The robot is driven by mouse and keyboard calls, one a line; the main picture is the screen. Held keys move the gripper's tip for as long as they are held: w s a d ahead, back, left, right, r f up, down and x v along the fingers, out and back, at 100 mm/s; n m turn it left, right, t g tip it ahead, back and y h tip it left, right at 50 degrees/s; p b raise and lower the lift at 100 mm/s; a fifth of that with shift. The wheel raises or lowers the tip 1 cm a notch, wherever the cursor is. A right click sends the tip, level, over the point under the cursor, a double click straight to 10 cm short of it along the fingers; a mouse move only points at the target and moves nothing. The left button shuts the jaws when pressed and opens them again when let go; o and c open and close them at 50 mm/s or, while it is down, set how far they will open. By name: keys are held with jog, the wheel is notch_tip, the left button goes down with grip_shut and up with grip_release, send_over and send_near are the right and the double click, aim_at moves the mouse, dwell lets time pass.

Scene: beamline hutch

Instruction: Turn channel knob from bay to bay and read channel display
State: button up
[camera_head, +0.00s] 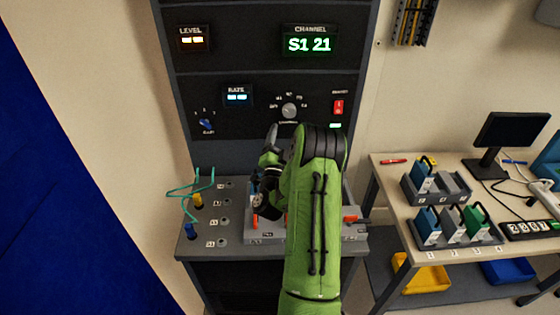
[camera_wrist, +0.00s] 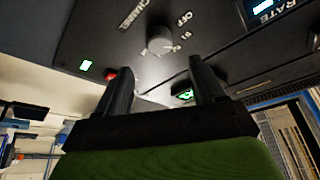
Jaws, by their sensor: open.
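The channel knob (camera_head: 289,110) is a round grey knob on the rack's lower panel, ringed by small labels. It also shows in the wrist view (camera_wrist: 160,40), beside the words CHANNEL, OFF and S1. I cannot tell exactly where its pointer aims. The channel display (camera_head: 309,44) above it reads "S1 21" in green. My gripper (camera_head: 270,142) is just below the knob in the head view. In the wrist view my gripper (camera_wrist: 162,78) has its two dark fingers spread, with nothing between them, and the knob lies beyond the tips, apart from them.
A red switch (camera_head: 338,106) sits right of the knob and a blue knob (camera_head: 206,124) at far left. RATE (camera_head: 237,97) and LEVEL (camera_head: 193,40) displays are lit. Green-cabled plugs (camera_head: 197,200) stand on the shelf. A side table (camera_head: 390,170) at right holds modules and a monitor.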

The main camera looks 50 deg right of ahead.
jog(key=b+v, duration=0.6)
jog(key=v, duration=0.1)
jog(key=shift+a, duration=0.15)
jog(key=shift+f, duration=0.15)
